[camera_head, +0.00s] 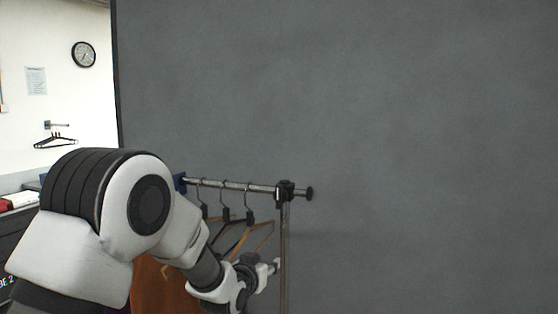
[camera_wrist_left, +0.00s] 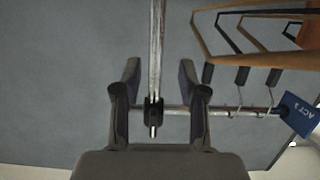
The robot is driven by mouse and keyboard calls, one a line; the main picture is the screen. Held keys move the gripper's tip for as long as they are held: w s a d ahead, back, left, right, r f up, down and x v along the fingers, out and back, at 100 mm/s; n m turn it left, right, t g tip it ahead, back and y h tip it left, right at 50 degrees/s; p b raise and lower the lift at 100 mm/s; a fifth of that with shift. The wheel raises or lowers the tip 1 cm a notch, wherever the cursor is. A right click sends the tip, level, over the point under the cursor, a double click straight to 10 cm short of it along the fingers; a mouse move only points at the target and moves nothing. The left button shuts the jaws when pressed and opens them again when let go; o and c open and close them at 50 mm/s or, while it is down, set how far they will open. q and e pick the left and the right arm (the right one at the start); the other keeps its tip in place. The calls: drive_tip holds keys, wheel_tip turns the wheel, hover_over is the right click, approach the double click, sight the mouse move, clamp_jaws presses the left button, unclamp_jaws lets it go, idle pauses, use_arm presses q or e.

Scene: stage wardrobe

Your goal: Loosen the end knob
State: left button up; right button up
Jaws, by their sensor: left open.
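The end knob (camera_head: 309,193) is a small dark disc at the right end of the metal rail (camera_head: 235,186). A black clamp (camera_head: 284,190) joins the rail to the upright post (camera_head: 284,245). My left gripper (camera_head: 272,266) is below the rail, beside the post. In the left wrist view, which shows the rack upside down, my left gripper (camera_wrist_left: 160,78) is open, and the post (camera_wrist_left: 157,45) shows between its fingers. The clamp (camera_wrist_left: 153,110) shows there too; the left finger seems to hide the knob. My right gripper is not in view.
Hangers (camera_head: 249,218) hang on the rail left of the clamp, close to my left arm. A blue tag (camera_wrist_left: 299,113) is at the rail's other end. A large grey panel (camera_head: 430,130) stands behind the rack. The space right of the knob is free.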

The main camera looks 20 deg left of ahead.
sight(277, 186)
use_arm(q)
wheel_tip(277, 186, up, 18)
drive_tip(key=w+f+t+p, duration=0.1)
drive_tip(key=w+t+p, duration=0.1)
drive_tip(key=t, duration=0.1)
drive_tip(key=w+p, duration=0.2)
drive_tip(key=w, duration=0.1)
drive_tip(key=w+p, duration=0.2)
drive_tip(key=w, duration=0.2)
drive_tip(key=shift+d+r, duration=0.15)
drive_tip(key=shift+d, duration=0.05)
drive_tip(key=shift+w, duration=0.4)
drive_tip(key=shift+d, duration=0.1)
drive_tip(key=shift+s+d, duration=0.15)
drive_tip(key=shift+c, duration=0.4)
drive_tip(key=shift+f, duration=0.2)
clamp_jaws()
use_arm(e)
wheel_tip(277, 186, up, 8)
